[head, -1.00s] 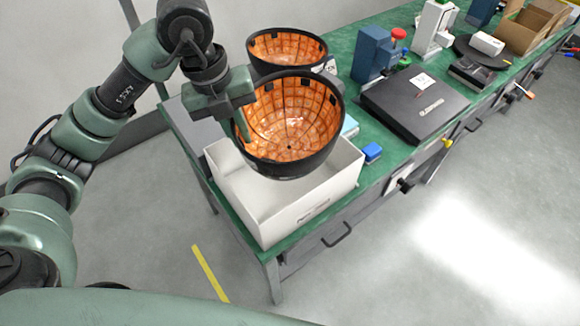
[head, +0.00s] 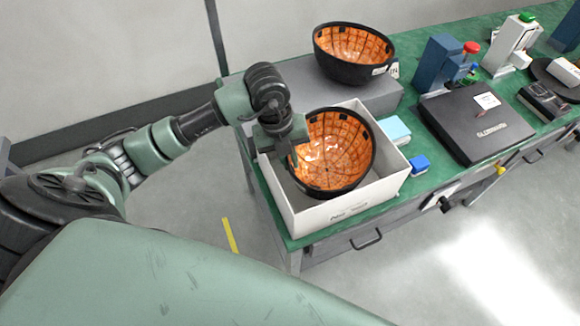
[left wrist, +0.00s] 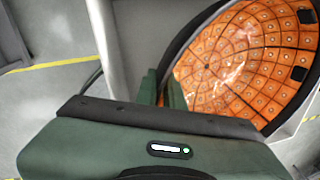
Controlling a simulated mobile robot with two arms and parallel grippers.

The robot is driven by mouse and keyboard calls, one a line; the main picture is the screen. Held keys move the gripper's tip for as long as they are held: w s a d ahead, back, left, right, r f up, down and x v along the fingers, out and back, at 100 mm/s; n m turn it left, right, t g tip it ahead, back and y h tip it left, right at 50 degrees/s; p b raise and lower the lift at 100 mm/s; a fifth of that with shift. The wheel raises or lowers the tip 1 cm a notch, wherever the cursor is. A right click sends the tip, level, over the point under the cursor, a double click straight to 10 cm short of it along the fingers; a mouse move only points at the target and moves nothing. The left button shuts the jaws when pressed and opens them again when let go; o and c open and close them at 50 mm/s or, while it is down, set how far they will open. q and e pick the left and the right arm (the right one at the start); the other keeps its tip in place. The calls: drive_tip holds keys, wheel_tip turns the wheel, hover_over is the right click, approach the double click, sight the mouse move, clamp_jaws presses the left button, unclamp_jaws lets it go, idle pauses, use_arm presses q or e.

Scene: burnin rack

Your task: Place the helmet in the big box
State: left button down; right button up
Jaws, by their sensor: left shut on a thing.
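A black helmet with an orange padded lining (head: 335,152) is open side up, inside the opening of the big white box (head: 345,211). Its lower part is below the box's front wall. Whether it touches the box floor is hidden. My left gripper (head: 292,155) is shut on the helmet's left rim. In the left wrist view the fingers (left wrist: 162,88) pinch the rim, and the orange lining (left wrist: 245,62) fills the upper right. My right gripper is not in view.
A second orange-lined helmet (head: 352,48) sits on a grey box (head: 385,101) behind the white box. A black case (head: 476,125), a blue block (head: 419,164) and a light-blue box (head: 394,130) are to the right on the green bench (head: 445,178).

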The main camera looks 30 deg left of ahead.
use_arm(q)
wheel_tip(320, 180, down, 4)
idle(0.4)
drive_tip(key=c, duration=1.9)
unclamp_jaws()
drive_tip(key=shift+f, duration=0.2)
drive_tip(key=shift+c, duration=0.2)
drive_tip(key=o, duration=0.4)
drive_tip(key=shift+r+p, duration=0.2)
drive_tip(key=shift+p, duration=0.1)
